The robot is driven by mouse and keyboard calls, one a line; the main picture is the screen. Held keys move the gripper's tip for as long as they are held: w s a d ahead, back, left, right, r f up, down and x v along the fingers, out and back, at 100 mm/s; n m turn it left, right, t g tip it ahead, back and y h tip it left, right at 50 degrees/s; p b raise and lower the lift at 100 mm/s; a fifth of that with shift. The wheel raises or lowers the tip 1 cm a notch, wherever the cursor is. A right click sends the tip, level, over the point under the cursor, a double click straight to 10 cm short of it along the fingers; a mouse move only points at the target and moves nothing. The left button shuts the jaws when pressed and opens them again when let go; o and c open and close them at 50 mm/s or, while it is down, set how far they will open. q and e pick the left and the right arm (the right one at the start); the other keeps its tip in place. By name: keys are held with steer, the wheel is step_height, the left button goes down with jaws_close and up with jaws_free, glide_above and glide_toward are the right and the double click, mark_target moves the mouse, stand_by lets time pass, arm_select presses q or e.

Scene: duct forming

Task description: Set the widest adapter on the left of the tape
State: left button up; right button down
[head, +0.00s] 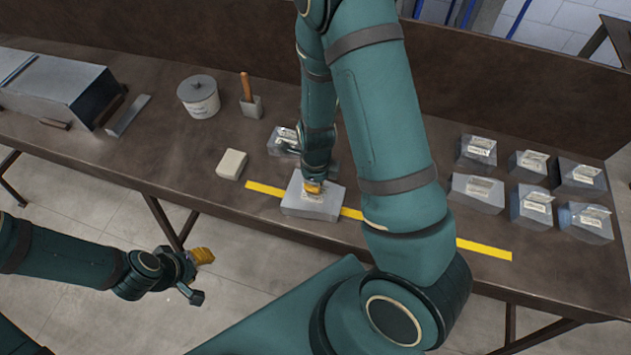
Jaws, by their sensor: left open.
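A grey sheet-metal adapter (300,208) with a pale label lies across the yellow tape (480,249), covering part of it toward its left end. My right gripper (313,188) is on top of this adapter, with its yellow fingertips at the label; its finger gap is hidden. Another labelled adapter (281,145) sits behind it, partly hidden by my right arm. Several more adapters stand at the right of the bench, among them one at the front (586,226). Which adapter is widest is hard to tell. My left gripper (200,268) is open and empty, off the bench's front edge.
On the brown bench (180,150) are a lidded pot (199,98), an orange-handled tool in a grey holder (251,106), a pale block (231,164) and a long metal duct (55,90). A low wall closes the back. My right arm hides the bench's middle.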

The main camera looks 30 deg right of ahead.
stand_by(0.4)
steer(key=c, duration=1.1)
jaws_free()
steer(key=shift+o, duration=0.2)
step_height(320, 180, up, 12)
steer(key=shift+d, duration=0.1)
